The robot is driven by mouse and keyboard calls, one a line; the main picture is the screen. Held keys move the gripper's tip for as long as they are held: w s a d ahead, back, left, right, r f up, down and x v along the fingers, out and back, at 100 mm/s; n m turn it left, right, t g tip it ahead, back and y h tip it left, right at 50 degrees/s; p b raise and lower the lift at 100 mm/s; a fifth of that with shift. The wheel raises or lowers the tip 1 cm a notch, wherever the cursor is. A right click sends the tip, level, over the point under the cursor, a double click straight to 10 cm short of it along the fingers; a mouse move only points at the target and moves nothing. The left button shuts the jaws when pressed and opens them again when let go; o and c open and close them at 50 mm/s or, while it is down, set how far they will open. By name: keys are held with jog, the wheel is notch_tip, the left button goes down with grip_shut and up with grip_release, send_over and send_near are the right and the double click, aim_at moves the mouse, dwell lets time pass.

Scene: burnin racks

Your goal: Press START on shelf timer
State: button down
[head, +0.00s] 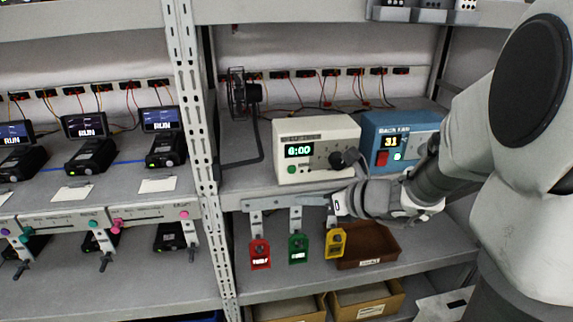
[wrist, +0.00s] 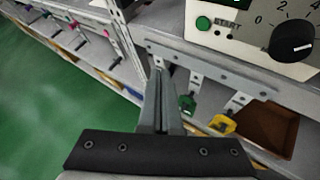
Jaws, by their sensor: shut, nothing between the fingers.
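My gripper (head: 335,204) is shut and empty, below the timer's front and to the right of the button in the head view. In the wrist view its fingertips (wrist: 160,72) are left of and below the button, apart from it.
A blue box (head: 405,124) showing 31 stands right of the timer. A small fan (head: 240,92) is to its left. Red, green and yellow tags (head: 298,249) hang from a rail below. A brown bin (head: 375,243) sits below. A perforated upright (head: 195,120) stands left.

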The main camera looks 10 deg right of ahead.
jog(key=shift+w, duration=0.15)
jog(key=w, duration=0.8)
jog(key=shift+w+p, duration=0.25)
jog(key=shift+p, duration=0.1)
jog(key=shift+w, duration=0.1)
dwell(1.8)
jog(key=shift+w, duration=0.35)
jog(key=shift+w, duration=0.4)
dwell(0.5)
jog(key=shift+s, duration=0.85)
jog(key=shift+s, duration=0.1)
jog(key=shift+s+b, duration=0.35)
jog(key=shift+s, duration=2.05)
